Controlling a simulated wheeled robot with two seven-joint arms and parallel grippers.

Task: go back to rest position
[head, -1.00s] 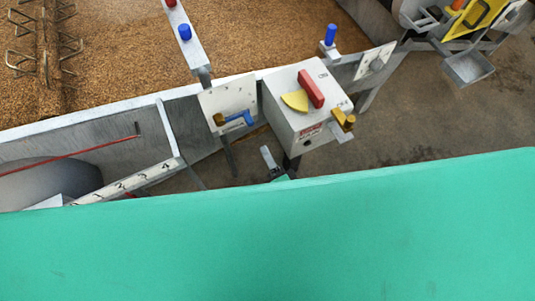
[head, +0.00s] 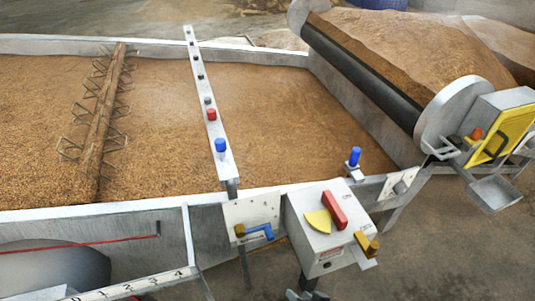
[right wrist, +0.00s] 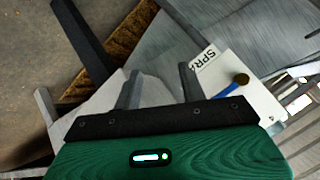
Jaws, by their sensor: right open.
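My right gripper (head: 307,294) shows only in part at the bottom edge of the head view, just below the grey control box (head: 312,238). The box has a red handle and a yellow sector on top. In the right wrist view my right gripper (right wrist: 160,88) is open, with its two grey fingers apart and nothing visible between them. A white plate with a blue lever (right wrist: 238,88) lies to the right of the fingers in that view. My left gripper is not in view.
A wide bed of brown grain (head: 250,135) has a spiked wooden bar (head: 100,125) across it. A metal rail (head: 200,80) carries several buttons. A dark roller (head: 365,80) stands at right beside a yellow panel (head: 500,133). Bare floor shows at lower right.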

